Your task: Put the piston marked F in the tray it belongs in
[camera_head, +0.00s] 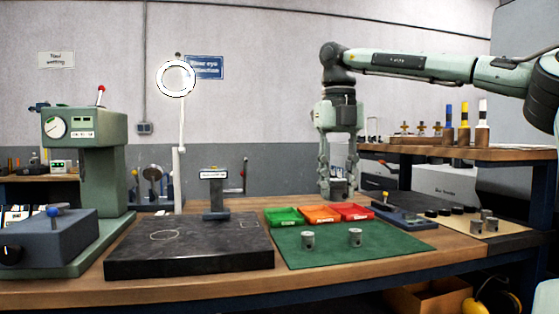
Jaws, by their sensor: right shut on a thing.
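My right gripper (338,190) hangs from above, behind and above the orange tray (318,222) and the red tray (371,219). It is shut on a small grey piston (341,186), partly hidden between the fingers; its letter cannot be read. The green tray (284,224) is left of the other two, in a row at the back of a green mat (385,252). The mark F is not legible on any piston. My left gripper is out of view.
A black surface plate (190,262) with a stand (215,195) lies left of the mat. The front of the mat is clear.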

